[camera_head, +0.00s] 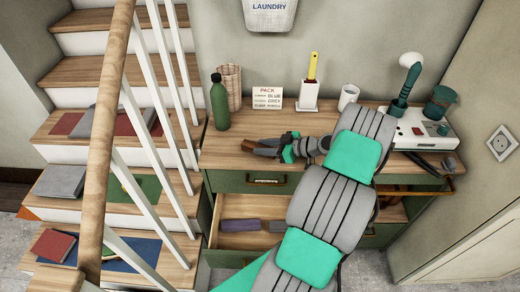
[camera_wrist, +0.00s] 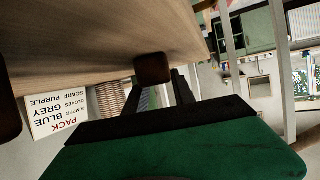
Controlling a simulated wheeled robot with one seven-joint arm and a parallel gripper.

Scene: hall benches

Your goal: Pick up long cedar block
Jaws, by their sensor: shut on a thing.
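A brown block (camera_head: 247,146), which I take for the long cedar block, is at the tips of my gripper (camera_head: 262,147), low over or on the wooden dresser top (camera_head: 222,150). In the wrist view the dark brown block (camera_wrist: 152,68) sits between the fingertips of my gripper (camera_wrist: 158,82), seen nearly end-on. The jaws are shut on it. Its full length does not show, and I cannot tell whether it touches the dresser top.
A green bottle (camera_head: 220,103), wicker cup (camera_head: 230,83), PACK sign (camera_head: 267,98), white holder (camera_head: 308,95) and mug (camera_head: 348,96) stand behind. The drawer below is open, holding purple (camera_head: 240,225) and grey (camera_head: 278,226) items. Stairs with a railing (camera_head: 110,125) rise at left.

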